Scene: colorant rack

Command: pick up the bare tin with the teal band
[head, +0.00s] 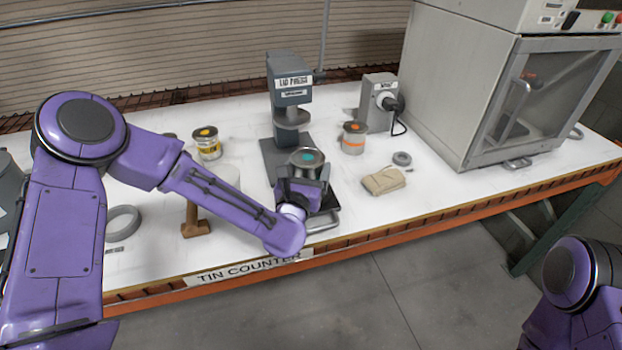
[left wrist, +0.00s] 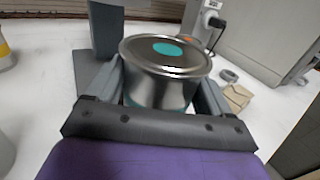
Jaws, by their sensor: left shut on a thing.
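The bare tin with the teal band (left wrist: 165,72) is a silver metal can with a teal spot on its lid and a teal strip low on its side. In the head view the tin (head: 307,157) is in front of the lid press. My left gripper (head: 304,176) is shut on it, one finger on each side in the left wrist view. The tin looks upright. Whether its base touches anything beneath is hidden. My right gripper is out of view; only part of that arm shows at the lower right.
The lid press (head: 288,95) stands just behind the tin. An orange-banded tin (head: 354,138) is to the right, a yellow-banded tin (head: 207,144) to the left.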

